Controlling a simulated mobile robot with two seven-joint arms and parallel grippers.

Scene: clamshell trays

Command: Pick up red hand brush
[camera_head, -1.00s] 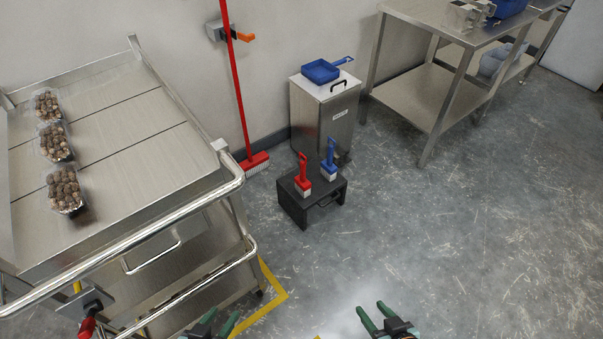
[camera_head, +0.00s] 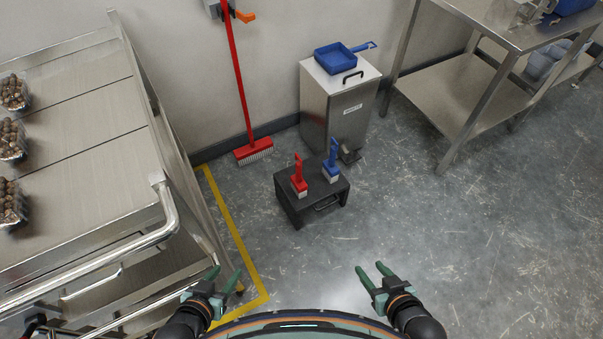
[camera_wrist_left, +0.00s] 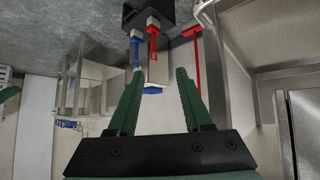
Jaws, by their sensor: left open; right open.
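The red hand brush (camera_head: 298,177) stands upright, handle up, on the left part of a low black step stool (camera_head: 310,202). It also shows in the left wrist view (camera_wrist_left: 153,32), beyond the fingers. A blue hand brush (camera_head: 332,163) stands to its right on the same stool. My left gripper (camera_head: 222,280) is open and empty, on the near side of the stool and to its left. My right gripper (camera_head: 371,275) is open and empty, on the near side and to the right. Both are well apart from the brushes.
A steel trolley (camera_head: 166,205) with trays of brown items (camera_head: 10,140) stands at the left. A red broom (camera_head: 250,150) leans on the wall. A steel bin (camera_head: 318,95) with a blue dustpan (camera_head: 336,60) stands behind the stool. A steel table (camera_head: 470,85) is at right. Floor ahead is clear.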

